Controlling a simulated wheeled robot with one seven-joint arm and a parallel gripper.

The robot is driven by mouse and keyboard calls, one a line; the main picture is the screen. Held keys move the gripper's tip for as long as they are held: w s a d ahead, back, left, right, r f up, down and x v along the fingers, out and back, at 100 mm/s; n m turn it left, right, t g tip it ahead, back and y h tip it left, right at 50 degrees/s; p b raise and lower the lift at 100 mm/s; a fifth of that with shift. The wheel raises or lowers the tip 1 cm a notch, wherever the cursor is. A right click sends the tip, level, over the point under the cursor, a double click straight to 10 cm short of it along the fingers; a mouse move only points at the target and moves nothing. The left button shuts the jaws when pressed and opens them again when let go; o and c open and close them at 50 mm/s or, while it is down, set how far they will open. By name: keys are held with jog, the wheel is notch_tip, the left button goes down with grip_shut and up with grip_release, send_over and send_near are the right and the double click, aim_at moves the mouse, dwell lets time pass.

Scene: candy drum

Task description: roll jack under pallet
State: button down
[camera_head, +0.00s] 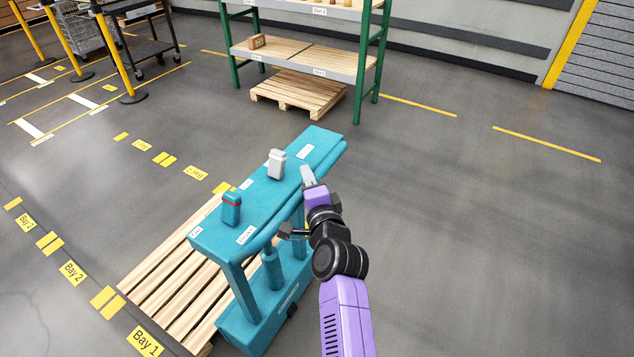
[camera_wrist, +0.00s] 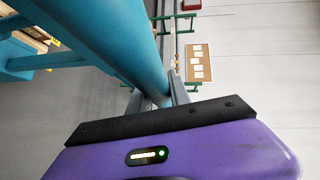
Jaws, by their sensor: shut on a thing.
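The teal jack (camera_head: 255,215) stands in the lower middle of the head view, with a long flat top, upright posts and a heavy base (camera_head: 262,325). A slatted wooden pallet (camera_head: 165,275) lies on the floor at its left, and part of it is hidden behind the jack. I cannot tell whether any part of the jack is under the pallet. My gripper (camera_head: 307,176) is at the jack's right side. In the wrist view, my gripper (camera_wrist: 160,95) is shut on a thick teal bar of the jack (camera_wrist: 110,35); its fingertips are partly hidden by the bar.
A white bottle (camera_head: 276,164) and a teal container with a red band (camera_head: 231,208) stand on the jack's top. A green-framed shelf (camera_head: 300,55) stands behind, with another pallet (camera_head: 300,92) beneath. Yellow posts (camera_head: 118,60) and a cart stand at upper left. Floor at right is clear.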

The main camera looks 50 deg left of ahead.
jog(key=shift+w+r, duration=0.25)
jog(key=shift+r, duration=0.35)
jog(key=c, duration=1.3)
grip_release()
jog(key=shift+c, duration=0.2)
jog(key=shift+o, duration=0.7)
jog(key=shift+s+f, duration=0.1)
jog(key=shift+f, duration=0.2)
jog(key=v, duration=0.8)
jog(key=shift+a, duration=0.1)
